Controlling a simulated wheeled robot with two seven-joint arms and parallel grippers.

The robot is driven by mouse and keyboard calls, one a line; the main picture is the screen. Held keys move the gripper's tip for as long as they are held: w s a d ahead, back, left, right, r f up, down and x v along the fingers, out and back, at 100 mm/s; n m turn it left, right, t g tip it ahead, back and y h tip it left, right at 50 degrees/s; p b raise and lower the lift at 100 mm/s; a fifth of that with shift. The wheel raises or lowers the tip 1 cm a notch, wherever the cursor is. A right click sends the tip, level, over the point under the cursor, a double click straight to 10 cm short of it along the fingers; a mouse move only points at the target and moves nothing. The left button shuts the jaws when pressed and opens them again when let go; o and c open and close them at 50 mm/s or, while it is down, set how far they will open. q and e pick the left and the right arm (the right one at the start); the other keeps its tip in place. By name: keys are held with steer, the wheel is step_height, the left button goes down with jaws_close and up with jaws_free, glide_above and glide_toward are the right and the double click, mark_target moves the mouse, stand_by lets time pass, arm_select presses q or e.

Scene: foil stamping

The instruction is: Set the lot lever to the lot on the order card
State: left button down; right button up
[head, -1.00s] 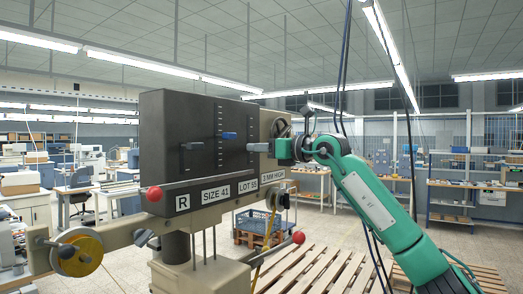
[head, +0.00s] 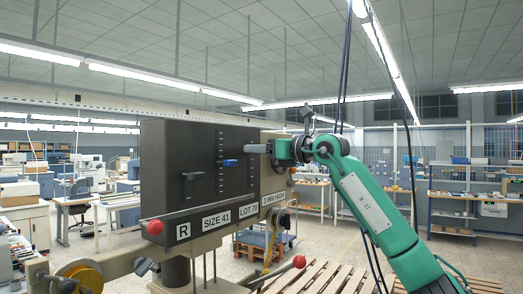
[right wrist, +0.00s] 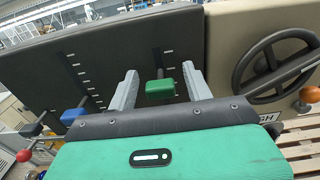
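The dark stamping head (head: 165,160) faces me with vertical slots and tick scales. The lot lever's green knob (right wrist: 160,88) shows in the right wrist view, near the upper part of its slot. My right gripper (head: 250,149) is open; in the right wrist view its fingers (right wrist: 160,88) stand on both sides of the knob with small gaps. In the head view the gripper hides the knob. The lot plate (head: 247,237) reads LOT and a number starting with 7, its end unclear. No order card is legible. My left gripper is out of view.
A blue lever (head: 230,163) and a dark lever (head: 193,175) sit left of the gripper. The size plate (head: 216,219) reads SIZE 41. A handwheel (right wrist: 275,68) is at the right. Red balls (head: 154,227) and (head: 299,262) stick out below.

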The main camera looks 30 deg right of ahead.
steer(key=shift+s, duration=0.1)
steer(key=shift+s+d+f, duration=0.1)
steer(key=shift+s, duration=0.1)
steer(key=b+v, duration=0.6)
steer(key=v, duration=0.7)
steer(key=shift+s+d, duration=0.1)
